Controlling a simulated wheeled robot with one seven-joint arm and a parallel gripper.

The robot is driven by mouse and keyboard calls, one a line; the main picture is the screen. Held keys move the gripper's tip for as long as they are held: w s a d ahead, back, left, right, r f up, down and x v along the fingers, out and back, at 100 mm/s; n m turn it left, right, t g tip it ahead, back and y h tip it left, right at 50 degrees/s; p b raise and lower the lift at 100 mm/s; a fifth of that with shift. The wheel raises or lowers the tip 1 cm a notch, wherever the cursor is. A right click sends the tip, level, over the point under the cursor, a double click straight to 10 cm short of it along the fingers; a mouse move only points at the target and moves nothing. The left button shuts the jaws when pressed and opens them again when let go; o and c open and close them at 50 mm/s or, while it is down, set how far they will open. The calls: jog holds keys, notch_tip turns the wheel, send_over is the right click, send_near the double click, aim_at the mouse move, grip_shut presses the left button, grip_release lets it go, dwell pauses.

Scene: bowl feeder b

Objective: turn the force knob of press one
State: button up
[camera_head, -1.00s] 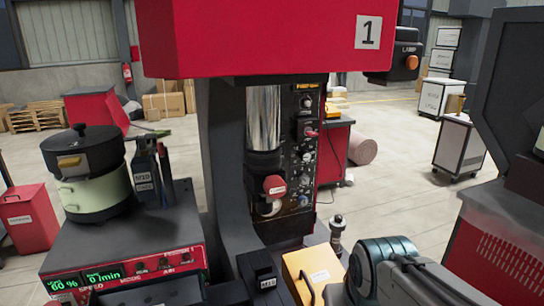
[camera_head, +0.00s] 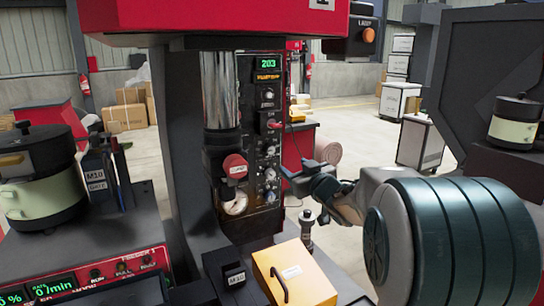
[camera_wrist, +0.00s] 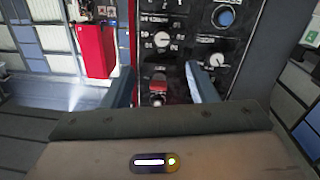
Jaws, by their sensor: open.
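Press one stands in the middle of the head view, with its red head (camera_head: 200,20) cut off by the top edge. Its dark control panel (camera_head: 258,215) carries a green display (camera_head: 268,64), a red-topped switch (camera_head: 272,124) and several small knobs, one of them a light knob (camera_head: 270,173). I cannot tell which is the force knob. My gripper (camera_head: 296,184) is open just right of the panel's lower knobs. In the wrist view my gripper (camera_wrist: 160,80) faces the panel, with a red-topped part (camera_wrist: 158,84) between the fingers. I see no contact.
A red round part (camera_head: 235,167) sits at the press front. A yellow box (camera_head: 295,275) with a handle stands below the panel. A small upright post (camera_head: 306,230) stands under my gripper. A pot stack (camera_head: 40,185) is at left; a dark machine (camera_head: 455,75) is at right.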

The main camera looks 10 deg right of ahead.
aim_at(272, 150)
jog(key=p+x, duration=0.3)
jog(key=x, duration=1.1)
jog(key=shift+a+r, duration=0.15)
jog(key=shift+a, duration=0.05)
jog(key=c, duration=1)
